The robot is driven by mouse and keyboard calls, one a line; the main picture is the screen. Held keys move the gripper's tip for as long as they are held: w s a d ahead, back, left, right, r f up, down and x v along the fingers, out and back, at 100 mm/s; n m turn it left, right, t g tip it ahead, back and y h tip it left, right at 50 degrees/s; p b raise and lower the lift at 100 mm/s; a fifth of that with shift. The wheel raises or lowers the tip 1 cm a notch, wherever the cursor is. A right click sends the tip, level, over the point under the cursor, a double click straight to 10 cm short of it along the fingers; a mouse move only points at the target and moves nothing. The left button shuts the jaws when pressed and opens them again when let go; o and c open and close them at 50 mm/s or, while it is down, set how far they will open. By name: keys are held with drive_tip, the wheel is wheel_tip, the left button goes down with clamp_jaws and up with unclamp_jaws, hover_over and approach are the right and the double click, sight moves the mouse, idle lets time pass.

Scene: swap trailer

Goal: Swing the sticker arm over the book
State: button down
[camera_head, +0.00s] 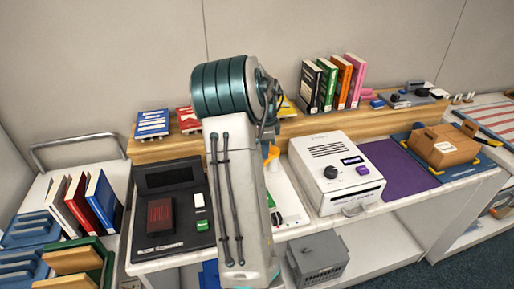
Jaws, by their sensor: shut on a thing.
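My arm's white link and teal joint fill the middle of the view, and my gripper is hidden behind them. Just right of the arm, a small orange part (272,153) shows above a white base (288,202) with a green spot and dark parts; it may be the sticker arm's station, but most of it is covered. I cannot tell how the sticker arm is turned or whether a book lies under it. A dark red, book-like item (160,216) lies on the black machine to the left.
The black machine (180,248) stands left of my arm. A white box machine (340,196) with a black knob stands right, beside a purple mat (405,172). A brown box (445,146) sits farther right. Upright books (340,85) stand on the back wooden shelf. A grey crate (318,258) is below.

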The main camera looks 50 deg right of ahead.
idle(0.4)
drive_tip(key=c, duration=1.2)
unclamp_jaws()
drive_tip(key=shift+r, duration=0.15)
wheel_tip(320, 180, up, 14)
drive_tip(key=shift+f, duration=0.2)
